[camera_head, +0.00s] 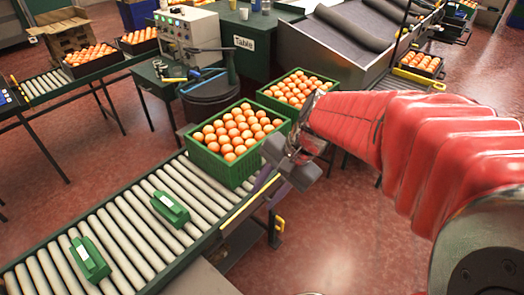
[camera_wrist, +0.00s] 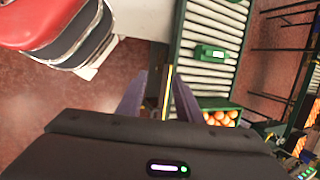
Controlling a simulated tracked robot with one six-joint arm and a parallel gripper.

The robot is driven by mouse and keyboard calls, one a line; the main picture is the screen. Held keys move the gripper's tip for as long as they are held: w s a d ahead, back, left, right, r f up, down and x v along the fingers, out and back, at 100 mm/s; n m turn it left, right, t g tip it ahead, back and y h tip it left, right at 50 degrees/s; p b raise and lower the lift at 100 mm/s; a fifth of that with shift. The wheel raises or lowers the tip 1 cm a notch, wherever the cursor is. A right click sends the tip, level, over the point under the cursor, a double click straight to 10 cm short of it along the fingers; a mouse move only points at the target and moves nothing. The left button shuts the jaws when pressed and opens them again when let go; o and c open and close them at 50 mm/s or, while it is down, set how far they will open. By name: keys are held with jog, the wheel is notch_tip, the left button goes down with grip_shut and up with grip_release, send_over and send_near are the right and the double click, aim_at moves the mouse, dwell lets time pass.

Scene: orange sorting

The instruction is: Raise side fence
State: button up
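The side fence (camera_head: 245,206) appears to be the yellow bar along the near right edge of the roller conveyor (camera_head: 135,235). In the wrist view, a thin yellow strip of the fence (camera_wrist: 167,88) runs upright between my two purple-grey fingers. My gripper (camera_head: 252,198) is over this edge, beside the green crate of oranges (camera_head: 205,166). The fingers of my gripper (camera_wrist: 158,95) are apart, one on each side of the strip. I cannot tell whether either finger touches it.
Green devices (camera_head: 170,208) (camera_head: 89,259) sit on the rollers. A second orange crate (camera_head: 267,101) stands behind the first. A black drum (camera_head: 210,98) stands beyond the conveyor. A red and black object (camera_wrist: 70,30) is at upper left in the wrist view.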

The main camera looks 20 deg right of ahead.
jog(key=w+d+f+m+t+y, duration=0.2)
jog(key=w+d+f+m+y, duration=0.15)
jog(key=w+f+m, duration=0.45)
jog(key=w+d+f+m+t+y, duration=0.1)
jog(key=w+d+f+m+y, duration=0.3)
jog(key=w+f+m, duration=0.5)
jog(key=d+f+m+t+h, duration=0.1)
jog(key=d+f+m+t, duration=0.3)
jog(key=d+f+m, duration=0.3)
jog(key=d+f+m+t+h, duration=0.2)
jog(key=d+f+m+t, duration=0.2)
jog(key=d+f+m, duration=0.4)
notch_tip(320, 180, down, 6)
jog(key=m, duration=0.4)
jog(key=shift+s+d+r, duration=0.15)
jog(key=shift+s, duration=0.1)
jog(key=shift+w, duration=0.1)
jog(key=x, duration=1.3)
jog(key=shift+w, duration=0.4)
grip_shut()
